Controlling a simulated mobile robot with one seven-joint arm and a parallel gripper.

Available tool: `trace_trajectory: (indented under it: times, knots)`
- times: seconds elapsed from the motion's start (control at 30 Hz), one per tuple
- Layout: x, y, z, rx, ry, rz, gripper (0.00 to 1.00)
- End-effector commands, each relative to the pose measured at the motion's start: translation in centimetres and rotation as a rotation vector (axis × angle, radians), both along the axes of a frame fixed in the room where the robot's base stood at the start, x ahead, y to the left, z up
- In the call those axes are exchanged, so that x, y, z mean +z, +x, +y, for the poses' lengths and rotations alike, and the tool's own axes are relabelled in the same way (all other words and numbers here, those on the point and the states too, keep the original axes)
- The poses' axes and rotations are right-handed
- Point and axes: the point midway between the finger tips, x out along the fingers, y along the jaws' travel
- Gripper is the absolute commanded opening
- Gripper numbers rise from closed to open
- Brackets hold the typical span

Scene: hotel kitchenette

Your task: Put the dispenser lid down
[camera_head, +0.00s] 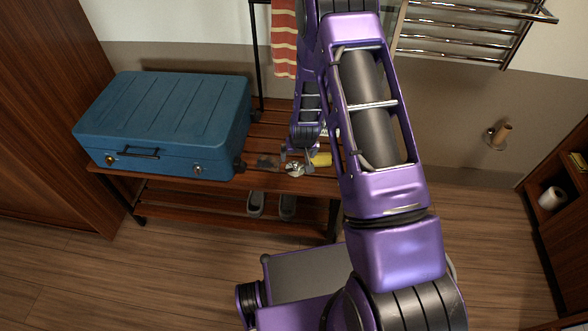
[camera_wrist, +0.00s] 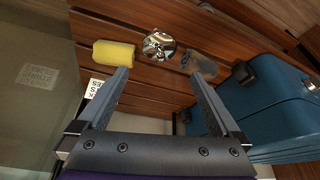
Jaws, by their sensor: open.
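A shiny round chrome piece, which looks like the dispenser lid (camera_head: 295,170), rests on the slatted wooden bench. In the wrist view the lid (camera_wrist: 159,45) lies beyond my fingertips, near the middle between them, with a gap from both. My gripper (camera_wrist: 159,75) is open and holds nothing. In the head view my gripper (camera_head: 297,155) is small, close to the lid and partly hidden by my own arm. I cannot make out a dispenser body for certain.
A yellow block (camera_wrist: 113,54) lies on one side of the lid and a dark, see-through item (camera_wrist: 200,62) on the other. A large blue suitcase (camera_head: 165,125) fills the bench's left part. Grey slippers (camera_head: 257,203) sit on the lower shelf. A towel (camera_head: 284,38) hangs behind.

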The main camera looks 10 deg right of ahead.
Motion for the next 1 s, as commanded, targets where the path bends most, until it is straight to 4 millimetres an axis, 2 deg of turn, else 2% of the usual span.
trace_trajectory:
  times: [0.03, 0.1, 0.3, 0.57, 0.8, 1.0]
  knots:
    - [-1.5, 0.4, 0.0, 0.000, 0.000, 0.002, 1.00]
    - [-2.9, 1.0, 0.0, 0.000, 0.000, 0.002, 1.00]
    - [-6.0, 2.4, -0.1, -0.001, 0.000, 0.000, 1.00]
    - [-7.7, 3.1, -0.2, -0.001, 0.000, -0.002, 1.00]
    - [-11.1, 4.3, -0.3, 0.000, 0.000, -0.001, 1.00]
    - [-11.8, 4.7, -0.3, 0.000, 0.000, -0.001, 1.00]
